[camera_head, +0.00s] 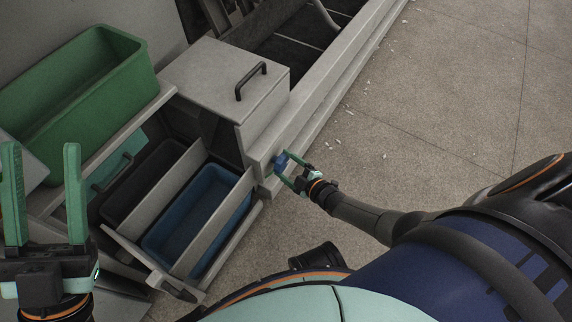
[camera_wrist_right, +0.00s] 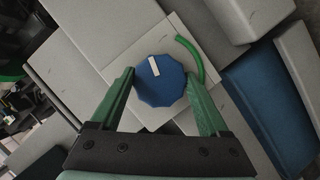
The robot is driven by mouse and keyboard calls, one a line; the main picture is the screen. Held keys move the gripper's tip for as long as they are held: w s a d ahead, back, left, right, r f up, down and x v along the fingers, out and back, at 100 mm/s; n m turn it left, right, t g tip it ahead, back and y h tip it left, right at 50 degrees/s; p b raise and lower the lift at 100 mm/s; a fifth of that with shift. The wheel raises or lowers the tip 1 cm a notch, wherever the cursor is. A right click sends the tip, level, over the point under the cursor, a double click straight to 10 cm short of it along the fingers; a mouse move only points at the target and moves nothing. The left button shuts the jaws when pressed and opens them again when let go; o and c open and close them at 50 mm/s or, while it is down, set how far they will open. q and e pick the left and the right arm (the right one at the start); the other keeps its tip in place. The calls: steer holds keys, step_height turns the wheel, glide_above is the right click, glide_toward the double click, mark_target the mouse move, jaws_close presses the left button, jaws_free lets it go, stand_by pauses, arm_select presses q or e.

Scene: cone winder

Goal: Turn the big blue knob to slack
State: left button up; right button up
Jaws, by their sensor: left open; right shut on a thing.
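The big blue knob (camera_wrist_right: 160,82) sits on a pale square plate (camera_wrist_right: 124,64) on the side of the grey machine. A white pointer mark on it points up and slightly left in the right wrist view. A green curved arc (camera_wrist_right: 193,58) is marked beside it at the upper right. In the head view the blue knob (camera_head: 281,161) is small and partly hidden by my right gripper (camera_head: 289,170). My right gripper (camera_wrist_right: 162,92) is shut on the knob, one green finger on each side. My left gripper (camera_head: 42,190) is open and empty at the far left.
A green bin (camera_head: 75,85) stands on a shelf at upper left. An open drawer holds a blue bin (camera_head: 200,215) and a dark bin. A grey box lid with a black handle (camera_head: 251,81) is above the knob. Concrete floor (camera_head: 440,110) to the right is mostly clear.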

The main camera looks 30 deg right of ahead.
steer(key=shift+n+t+h, duration=0.4)
steer(key=shift+n+t, duration=0.2)
steer(key=shift+n, duration=0.6)
steer(key=o, duration=1.2)
steer(key=shift+o, duration=0.2)
steer(key=p+v, duration=0.5)
steer(key=v, duration=0.7)
steer(key=shift+s, duration=0.3)
